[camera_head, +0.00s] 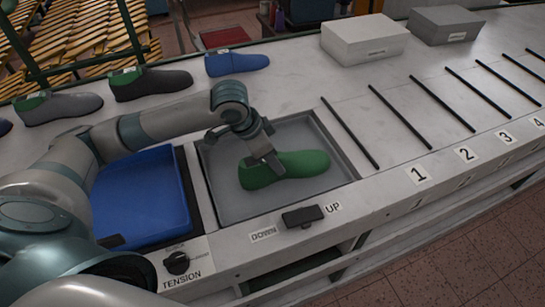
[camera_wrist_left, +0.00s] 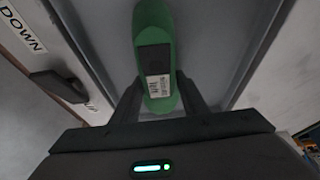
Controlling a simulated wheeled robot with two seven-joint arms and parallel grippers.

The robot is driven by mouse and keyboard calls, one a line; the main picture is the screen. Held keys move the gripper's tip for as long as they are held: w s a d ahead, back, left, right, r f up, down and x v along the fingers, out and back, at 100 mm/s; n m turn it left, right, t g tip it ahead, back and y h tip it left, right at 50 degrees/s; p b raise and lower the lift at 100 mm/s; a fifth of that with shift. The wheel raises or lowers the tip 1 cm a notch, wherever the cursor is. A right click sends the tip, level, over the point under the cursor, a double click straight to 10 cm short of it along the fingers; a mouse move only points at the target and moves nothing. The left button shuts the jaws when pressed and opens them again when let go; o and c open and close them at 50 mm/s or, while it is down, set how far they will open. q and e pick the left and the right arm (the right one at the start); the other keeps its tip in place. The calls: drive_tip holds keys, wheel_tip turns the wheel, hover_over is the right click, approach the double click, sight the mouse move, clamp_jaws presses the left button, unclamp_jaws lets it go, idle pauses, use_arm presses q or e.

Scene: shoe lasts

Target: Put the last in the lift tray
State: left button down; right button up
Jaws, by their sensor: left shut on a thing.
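The green last (camera_head: 295,164) is in the grey lift tray (camera_head: 215,187), its toe pointing right in the head view. I cannot tell whether it rests on the tray floor or is held just above it. My left gripper (camera_head: 262,165) is shut on the heel end of the last. In the left wrist view the last (camera_wrist_left: 154,30) shows a dark patch and a white label, with the gripper's fingers (camera_wrist_left: 158,95) on both sides of it. My right gripper is not in view.
A blue bin (camera_head: 145,205) stands left of the tray. An UP/DOWN lever (camera_head: 302,216) and a TENSION knob (camera_head: 177,262) are in front. Behind are a blue last (camera_head: 236,63), a dark last (camera_head: 150,84) and a grey last (camera_head: 58,106). Numbered slots with black dividers lie to the right.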

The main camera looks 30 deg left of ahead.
use_arm(q)
drive_tip(key=c, duration=1)
unclamp_jaws()
drive_tip(key=shift+c, duration=0.2)
drive_tip(key=b+v, duration=0.1)
drive_tip(key=v, duration=1.1)
